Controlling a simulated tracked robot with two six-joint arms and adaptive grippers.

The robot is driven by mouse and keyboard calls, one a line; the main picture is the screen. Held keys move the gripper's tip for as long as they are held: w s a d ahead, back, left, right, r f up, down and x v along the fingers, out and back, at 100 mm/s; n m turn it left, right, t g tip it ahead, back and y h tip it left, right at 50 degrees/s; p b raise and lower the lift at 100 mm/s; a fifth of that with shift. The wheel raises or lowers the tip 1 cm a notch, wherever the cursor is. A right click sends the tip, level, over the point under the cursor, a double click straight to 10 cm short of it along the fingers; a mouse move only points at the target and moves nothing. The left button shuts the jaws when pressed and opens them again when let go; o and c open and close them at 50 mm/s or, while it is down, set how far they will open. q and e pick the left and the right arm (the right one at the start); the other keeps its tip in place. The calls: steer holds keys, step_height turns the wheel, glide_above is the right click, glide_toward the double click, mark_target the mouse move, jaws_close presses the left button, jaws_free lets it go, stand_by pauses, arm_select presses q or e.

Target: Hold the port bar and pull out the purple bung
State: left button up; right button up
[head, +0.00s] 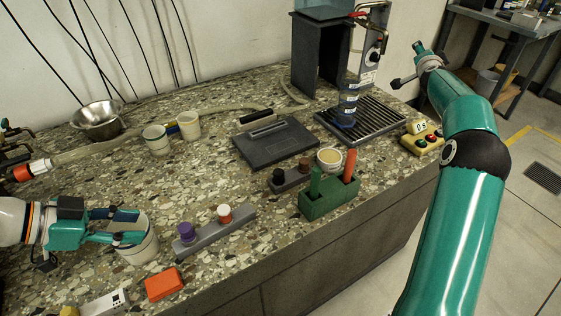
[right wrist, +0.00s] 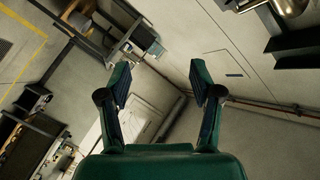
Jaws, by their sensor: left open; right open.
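The port bar (head: 216,238) is a long grey block lying on the front of the speckled worktop. The purple bung (head: 186,231) stands upright in its left end. My right gripper (right wrist: 160,82) is open and empty in the right wrist view, away from the bar.
An orange-red block (head: 164,282) and a pale device (head: 105,302) lie in front of the bar. A green holder (head: 328,200) and a darker bar with black and brown bungs (head: 291,178) stand to its right. A steel bowl (head: 97,121) and two cups are behind.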

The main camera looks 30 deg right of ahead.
steer(key=w+a+y, duration=0.1)
steer(key=w+a, duration=0.1)
steer(key=w+a+t+y, duration=0.1)
steer(key=w+a, duration=0.2)
steer(key=w+a+n+t+y, duration=0.1)
steer(key=w+a, duration=0.1)
steer(key=a, duration=0.1)
steer(key=shift+w+a+r, duration=0.15)
steer(key=shift+w+r, duration=0.05)
steer(key=shift+r, duration=0.05)
steer(key=w+a+r+n+y, duration=0.1)
steer(key=w+a+y, duration=0.25)
steer(key=a, duration=0.75)
steer(key=w+a+y, duration=0.2)
steer(key=a+y, duration=0.3)
steer(key=a, duration=0.6)
steer(key=w+a+r+n+y, duration=0.1)
steer(key=w+a+y, duration=0.25)
steer(key=a, duration=0.85)
steer(key=g+h, duration=0.2)
steer(key=g, duration=1)
glide_above(225, 221)
steer(key=w, duration=0.1)
step_height(225, 221, down, 10)
steer(key=shift+m, duration=0.4)
step_height(225, 221, down, 16)
steer(key=shift+w+d+r, duration=0.15)
steer(key=shift+r, duration=0.05)
